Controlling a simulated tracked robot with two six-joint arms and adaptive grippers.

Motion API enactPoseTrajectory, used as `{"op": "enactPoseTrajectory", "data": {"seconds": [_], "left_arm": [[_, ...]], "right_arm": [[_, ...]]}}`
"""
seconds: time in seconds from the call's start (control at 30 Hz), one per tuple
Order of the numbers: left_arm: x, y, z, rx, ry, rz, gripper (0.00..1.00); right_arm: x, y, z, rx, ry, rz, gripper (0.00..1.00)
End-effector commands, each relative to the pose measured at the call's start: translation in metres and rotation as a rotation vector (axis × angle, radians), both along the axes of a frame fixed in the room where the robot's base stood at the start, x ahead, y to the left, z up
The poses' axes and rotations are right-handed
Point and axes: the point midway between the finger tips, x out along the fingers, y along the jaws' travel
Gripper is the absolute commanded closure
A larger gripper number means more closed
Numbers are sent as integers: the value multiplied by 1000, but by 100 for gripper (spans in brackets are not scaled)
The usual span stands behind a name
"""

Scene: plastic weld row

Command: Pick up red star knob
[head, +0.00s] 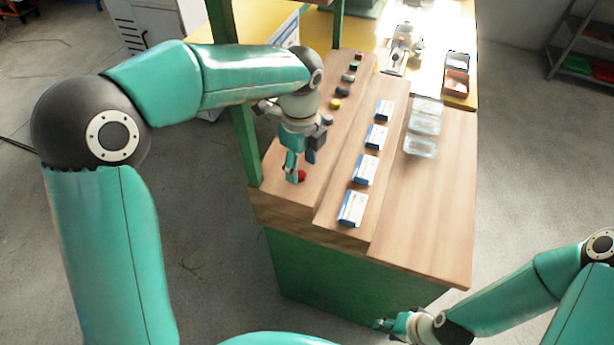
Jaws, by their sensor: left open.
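The red star knob (301,176) is a small red piece on the left wooden strip of the bench, near its front end. My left gripper (296,172) points down at the knob, with its fingers right beside or around it. A finger partly hides the knob, and I cannot tell whether they touch. The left gripper is open. My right gripper (384,325) is low at the bottom of the head view, in front of the bench and far from the knob. Its fingers are too small to read.
A row of small knobs, including a yellow one (335,104), runs back along the same strip. Several blue-and-white boxes (364,169) stand on the middle strip. Clear trays (421,147) lie to the right. A green post (247,145) rises at the bench's left edge.

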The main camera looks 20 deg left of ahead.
Motion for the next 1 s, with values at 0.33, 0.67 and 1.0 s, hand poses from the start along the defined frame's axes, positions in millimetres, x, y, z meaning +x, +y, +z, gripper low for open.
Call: {"op": "enactPoseTrajectory", "data": {"seconds": [0.33, 0.67, 1.0], "left_arm": [[0, -1, -26, -1, -1, 0, 45], [0, -1, -25, -1, 0, -1, 81], [0, -2, -25, -1, 0, -2, 92]], "right_arm": [[0, 0, 0, 0, 0, 0, 60], [0, 0, 0, 0, 0, 0, 60], [0, 0, 0, 0, 0, 0, 60]]}}
